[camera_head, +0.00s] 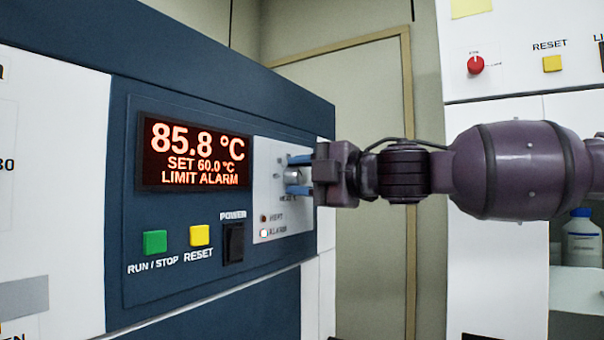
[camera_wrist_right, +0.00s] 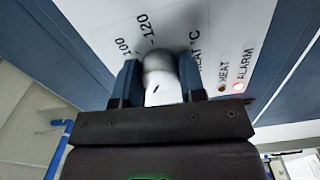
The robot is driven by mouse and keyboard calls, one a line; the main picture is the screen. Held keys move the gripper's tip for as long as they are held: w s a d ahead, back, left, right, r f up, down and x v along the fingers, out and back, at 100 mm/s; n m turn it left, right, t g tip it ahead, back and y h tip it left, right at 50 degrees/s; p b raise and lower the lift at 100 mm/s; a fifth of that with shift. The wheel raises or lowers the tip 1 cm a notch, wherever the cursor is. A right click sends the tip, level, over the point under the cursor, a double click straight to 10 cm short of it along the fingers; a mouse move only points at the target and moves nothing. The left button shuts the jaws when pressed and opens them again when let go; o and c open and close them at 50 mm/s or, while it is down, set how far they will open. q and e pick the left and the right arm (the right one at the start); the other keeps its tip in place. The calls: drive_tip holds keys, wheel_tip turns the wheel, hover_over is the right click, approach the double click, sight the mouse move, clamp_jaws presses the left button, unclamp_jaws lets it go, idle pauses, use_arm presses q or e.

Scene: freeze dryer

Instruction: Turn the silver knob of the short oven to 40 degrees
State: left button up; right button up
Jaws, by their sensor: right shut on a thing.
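The short oven has a dark blue control panel (camera_head: 180,275) with a lit display (camera_head: 195,153) reading 85.8 °C, SET 60.0 °C and LIMIT ALARM. The silver knob (camera_head: 293,177) sits on the white plate at the panel's right. My right gripper (camera_head: 299,175) reaches it from the right, its two blue fingers above and below it. In the right wrist view the knob (camera_wrist_right: 160,66) is between the fingers of my right gripper (camera_wrist_right: 158,82), which is shut on it. Dial marks 100 and 120 show beside it; the rest of the scale is hidden. My left gripper is not in view.
A green RUN / STOP button (camera_head: 155,243), a yellow RESET button (camera_head: 200,235) and a black POWER switch (camera_head: 233,243) lie left of the knob. The ALARM lamp (camera_head: 264,233) glows.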

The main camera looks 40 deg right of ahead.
drive_tip(key=n, duration=0.3)
drive_tip(key=shift+n, duration=0.4)
drive_tip(key=n, duration=0.3)
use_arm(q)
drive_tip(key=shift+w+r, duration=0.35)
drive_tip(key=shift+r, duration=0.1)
use_arm(e)
drive_tip(key=shift+n, duration=0.5)
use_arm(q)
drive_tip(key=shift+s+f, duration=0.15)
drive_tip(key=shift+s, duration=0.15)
use_arm(e)
drive_tip(key=o, duration=0.9)
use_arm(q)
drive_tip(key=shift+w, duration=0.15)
